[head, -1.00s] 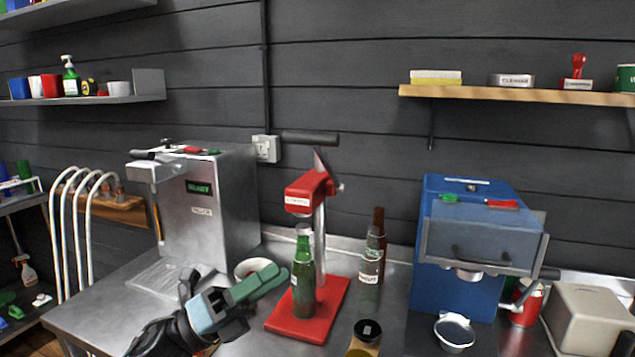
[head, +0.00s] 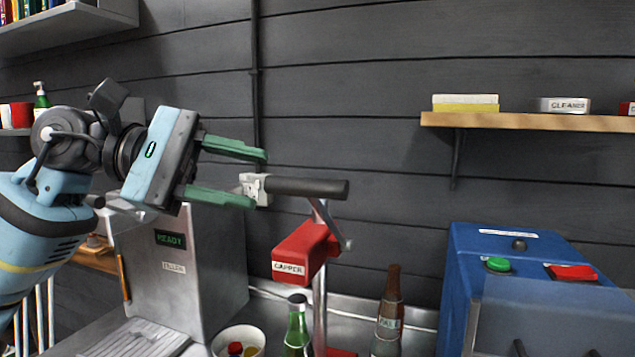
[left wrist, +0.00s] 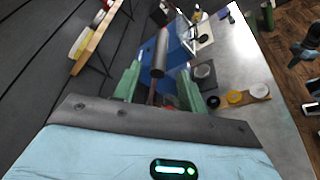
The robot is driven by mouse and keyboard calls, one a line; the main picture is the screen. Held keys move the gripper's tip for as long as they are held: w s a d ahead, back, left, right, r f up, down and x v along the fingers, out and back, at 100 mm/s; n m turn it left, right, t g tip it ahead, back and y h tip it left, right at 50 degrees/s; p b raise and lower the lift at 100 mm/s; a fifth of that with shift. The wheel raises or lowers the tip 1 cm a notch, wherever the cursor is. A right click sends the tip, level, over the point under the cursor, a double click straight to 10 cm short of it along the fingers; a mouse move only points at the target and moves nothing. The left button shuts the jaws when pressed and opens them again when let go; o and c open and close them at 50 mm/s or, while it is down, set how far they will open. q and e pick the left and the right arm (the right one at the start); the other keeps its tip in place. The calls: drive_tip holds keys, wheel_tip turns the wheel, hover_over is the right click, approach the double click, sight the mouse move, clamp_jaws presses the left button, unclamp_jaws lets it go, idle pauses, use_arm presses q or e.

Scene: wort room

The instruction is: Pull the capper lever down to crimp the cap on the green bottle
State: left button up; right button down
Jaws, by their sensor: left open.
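The capper has a red head (head: 303,252) labelled CAPPER, a metal post and a raised lever with a dark cylindrical handle (head: 310,188). The green bottle (head: 298,330) stands upright below the head; its lower part is out of frame. My left gripper (head: 257,178) is open and empty, its green fingers pointing right, one above the other, at the handle's left end. In the left wrist view the handle (left wrist: 161,50) lines up with the gap between the fingers (left wrist: 160,72). I cannot tell whether they touch it. My right gripper is not in view.
A brown bottle (head: 388,315) stands right of the capper. A steel machine reading READY (head: 205,260) is behind and left, with a white bowl (head: 240,338) in front. A blue machine (head: 480,250) is at right. A wooden shelf (head: 530,121) is on the wall.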

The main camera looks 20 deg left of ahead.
sight(283, 181)
use_arm(q)
drive_tip(key=shift+w+a+r, duration=0.1)
drive_tip(key=shift+w+r, duration=0.05)
drive_tip(key=shift+r, duration=0.05)
drive_tip(key=shift+s+d, duration=0.45)
drive_tip(key=shift+d, duration=0.35)
drive_tip(key=p+x, duration=0.1)
drive_tip(key=x, duration=0.4)
drive_tip(key=shift+w+a, duration=0.1)
drive_tip(key=shift+w, duration=0.1)
drive_tip(key=shift+w+d+f, duration=0.15)
drive_tip(key=shift+d, duration=0.15)
drive_tip(key=shift+w+d+f, duration=0.15)
drive_tip(key=shift+d, duration=0.2)
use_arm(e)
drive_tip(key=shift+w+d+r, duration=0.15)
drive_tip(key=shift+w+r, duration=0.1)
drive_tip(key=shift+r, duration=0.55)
use_arm(q)
drive_tip(key=shift+c, duration=0.4)
clamp_jaws()
